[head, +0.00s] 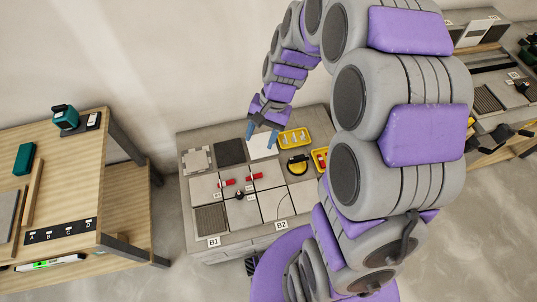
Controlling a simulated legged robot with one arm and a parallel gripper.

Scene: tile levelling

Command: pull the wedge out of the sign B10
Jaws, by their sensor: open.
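My gripper (261,135) is open, its two blue fingers pointing down over the back of the tiled bench (188,225), near a white tile (262,148). Nothing shows between the fingers. A red wedge (227,183) and another red wedge (254,177) lie at the seams of the grey tiles, in front of the gripper and apart from it. Small white tags sit near them, too small to read. I cannot tell which one is B10. A small dark knob (239,195) stands between the tiles.
A yellow tray (294,137) and a black-and-yellow tool (298,164) lie right of the gripper. Another yellow tray (319,158) is partly hidden by my arm. Labels B1 (214,242) and B2 (281,225) mark the bench front. A wooden table (75,140) stands left.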

